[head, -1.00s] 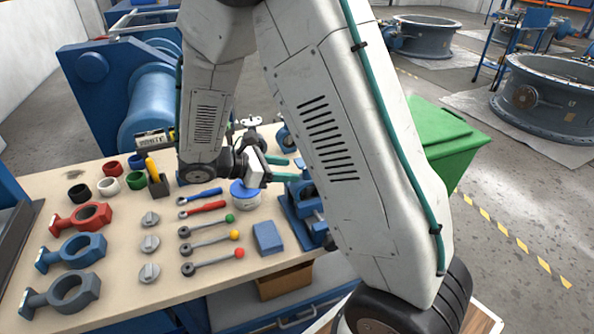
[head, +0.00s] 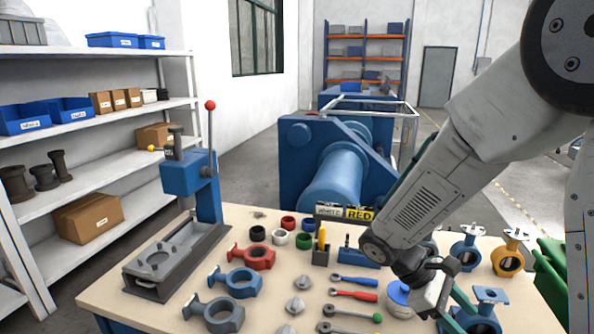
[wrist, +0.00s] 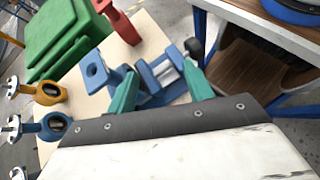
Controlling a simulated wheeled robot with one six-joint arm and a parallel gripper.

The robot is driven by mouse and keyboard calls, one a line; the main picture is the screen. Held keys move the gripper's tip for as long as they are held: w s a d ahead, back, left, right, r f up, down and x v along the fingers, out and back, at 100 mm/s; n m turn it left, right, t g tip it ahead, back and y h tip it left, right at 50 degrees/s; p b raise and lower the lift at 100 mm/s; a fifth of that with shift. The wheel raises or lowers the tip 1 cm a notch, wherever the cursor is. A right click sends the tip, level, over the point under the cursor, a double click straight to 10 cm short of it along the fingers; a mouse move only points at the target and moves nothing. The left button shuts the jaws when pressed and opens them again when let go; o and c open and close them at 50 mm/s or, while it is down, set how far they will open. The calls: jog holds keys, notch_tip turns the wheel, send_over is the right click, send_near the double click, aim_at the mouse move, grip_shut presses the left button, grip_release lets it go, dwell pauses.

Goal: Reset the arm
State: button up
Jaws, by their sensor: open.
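My arm reaches in from the upper right of the head view, down over the right part of the workbench. My gripper (head: 456,303) is just above the bench, near a blue fixture (head: 482,312). In the wrist view its two teal fingers (wrist: 160,75) stand apart, open, with nothing held between them. A blue clamp-like fixture (wrist: 160,78) shows beyond and between the fingertips. Whether the fingers touch it cannot be told. A round white tin with a blue lid (head: 400,296) sits just left of the gripper, partly hidden by it.
Valve bodies in red (head: 252,257), blue (head: 240,282), grey (head: 215,313) and yellow (head: 508,257) lie on the bench (head: 150,250). A blue lever press (head: 195,185) stands at the left. Handles lie in the middle. A green bin (head: 552,270) is at right.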

jog(key=s+a+r+m+t+y, duration=0.2)
jog(key=s+r+m+t+y, duration=0.1)
jog(key=s+r, duration=0.4)
jog(key=s+a+r+m+t+y, duration=0.3)
jog(key=s+r+m+y, duration=0.3)
jog(key=s+r, duration=0.1)
jog(key=shift+s+m+t, duration=0.3)
jog(key=shift+t, duration=0.1)
